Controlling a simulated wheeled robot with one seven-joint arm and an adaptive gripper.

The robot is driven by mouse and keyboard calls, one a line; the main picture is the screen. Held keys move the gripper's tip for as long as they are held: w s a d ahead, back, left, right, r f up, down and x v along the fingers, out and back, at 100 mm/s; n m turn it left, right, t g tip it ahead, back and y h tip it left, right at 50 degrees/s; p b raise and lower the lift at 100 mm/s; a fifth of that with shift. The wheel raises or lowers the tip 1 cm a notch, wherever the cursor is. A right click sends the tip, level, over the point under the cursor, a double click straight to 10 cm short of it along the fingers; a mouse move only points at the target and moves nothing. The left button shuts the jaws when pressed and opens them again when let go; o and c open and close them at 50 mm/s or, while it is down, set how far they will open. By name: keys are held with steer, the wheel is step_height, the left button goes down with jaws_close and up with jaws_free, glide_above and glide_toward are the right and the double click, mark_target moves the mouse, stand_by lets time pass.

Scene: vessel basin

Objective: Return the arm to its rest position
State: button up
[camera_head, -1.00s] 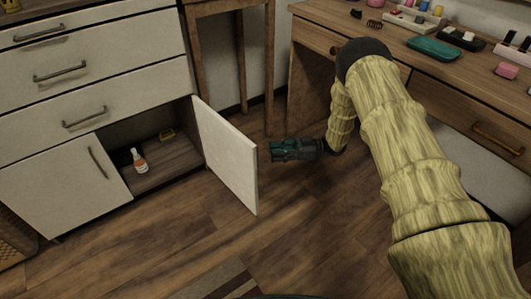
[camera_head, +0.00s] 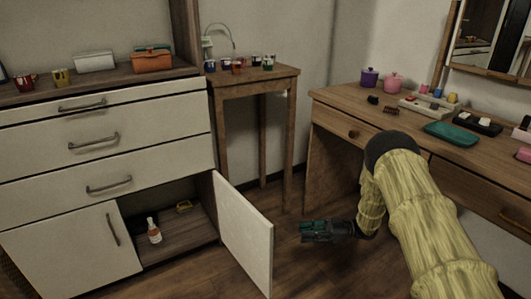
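My gripper (camera_head: 306,231) is at the end of my bent yellow-green arm, above the wooden floor. It points left and lies just right of the open white cabinet door (camera_head: 243,237), apart from it in the picture. Its fingers are dark and teal and small in view. I cannot tell whether they are open or shut, and no held object shows. The forearm hangs down in front of the wooden desk.
A small wooden table (camera_head: 257,80) with several cups stands behind. The desk (camera_head: 340,105) at right carries a teal tray (camera_head: 452,134) and other small items.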

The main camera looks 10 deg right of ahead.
steer(key=s+a+f+m+t+h, duration=0.2)
steer(key=s+f+m+t+h, duration=0.2)
steer(key=s+f+m+h, duration=0.3)
steer(key=s+a+f+m+t+h, duration=0.3)
steer(key=s+f+m+h, duration=0.25)
steer(key=f, duration=0.45)
steer(key=s+d+m+g+h, duration=0.2)
steer(key=s+m+g+h, duration=0.15)
steer(key=s, duration=1.35)
steer(key=s+d+m+g+h, duration=0.15)
steer(key=s+g, duration=0.35)
steer(key=s, duration=1.2)
step_height(320, 180, up, 34)
steer(key=p, duration=3.4)
steer(key=shift+s, duration=0.3)
steer(key=shift+h, duration=0.25)
